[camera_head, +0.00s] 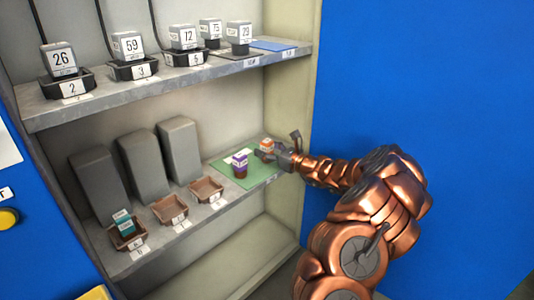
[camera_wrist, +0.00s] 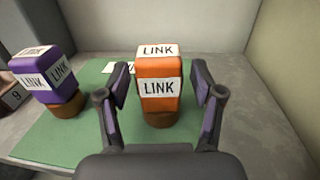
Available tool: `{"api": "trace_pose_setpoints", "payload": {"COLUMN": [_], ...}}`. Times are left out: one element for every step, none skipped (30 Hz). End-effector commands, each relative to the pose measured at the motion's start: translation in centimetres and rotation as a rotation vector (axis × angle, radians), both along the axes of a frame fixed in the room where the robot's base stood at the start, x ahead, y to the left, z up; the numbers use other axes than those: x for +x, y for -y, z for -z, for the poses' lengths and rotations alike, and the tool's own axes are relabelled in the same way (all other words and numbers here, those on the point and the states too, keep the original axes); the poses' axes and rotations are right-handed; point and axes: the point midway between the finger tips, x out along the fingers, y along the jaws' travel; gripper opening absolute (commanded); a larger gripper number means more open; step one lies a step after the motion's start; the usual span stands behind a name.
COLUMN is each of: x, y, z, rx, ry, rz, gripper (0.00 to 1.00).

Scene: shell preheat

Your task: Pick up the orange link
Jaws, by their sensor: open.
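The orange link (camera_wrist: 159,94) is a small orange block with white LINK labels and a brown base. It stands upright on a green mat (camera_wrist: 83,128). In the wrist view my gripper (camera_wrist: 164,82) is open, with one finger on each side of the orange link and a gap showing at both sides. In the head view the orange link (camera_head: 266,145) is at the right end of the lower shelf, and my gripper (camera_head: 275,153) reaches it from the right, partly covering it.
A purple link (camera_wrist: 62,78) stands on the mat to the left; it also shows in the head view (camera_head: 239,165). Brown trays (camera_head: 170,209) line the lower shelf, one holding a teal block (camera_head: 122,221). The cabinet's side wall (camera_wrist: 290,55) is close on the right. Numbered blocks fill the upper shelf.

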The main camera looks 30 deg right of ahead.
Motion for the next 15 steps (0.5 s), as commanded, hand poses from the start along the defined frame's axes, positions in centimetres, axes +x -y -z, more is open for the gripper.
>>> {"api": "trace_pose_setpoints", "payload": {"x": [-0.02, -0.02, -0.02, -0.03, -0.03, -0.03, -0.03, -0.04, -0.04, -0.04, -0.04, -0.04, -0.04, -0.04, -0.05], "y": [0.02, 0.03, 0.03, 0.03, 0.03, 0.03, 0.03, 0.04, 0.04, 0.04, 0.04, 0.04, 0.04, 0.04, 0.05], "z": [-0.02, -0.02, -0.03, -0.03, -0.03, -0.03, -0.03, -0.03, -0.02, -0.02, -0.02, -0.02, -0.02, -0.02, -0.02], "rx": [0.0, 0.0, 0.0, 0.0, 0.0, 0.0, 0.0, 0.0, 0.0, 0.0, 0.0, 0.0, 0.0, 0.0, 0.0], "ry": [0.0, 0.0, 0.0, 0.0, 0.0, 0.0, 0.0, 0.0, 0.0, 0.0, 0.0, 0.0, 0.0, 0.0, 0.0], "rz": [0.0, 0.0, 0.0, 0.0, 0.0, 0.0, 0.0, 0.0, 0.0, 0.001, 0.001, 0.001, 0.0, 0.0, 0.001], "gripper": [0.67, 0.67, 0.66, 0.62, 0.59, 0.55, 0.52, 0.49, 0.45, 0.42, 0.39, 0.34, 0.31, 0.28, 0.24]}}
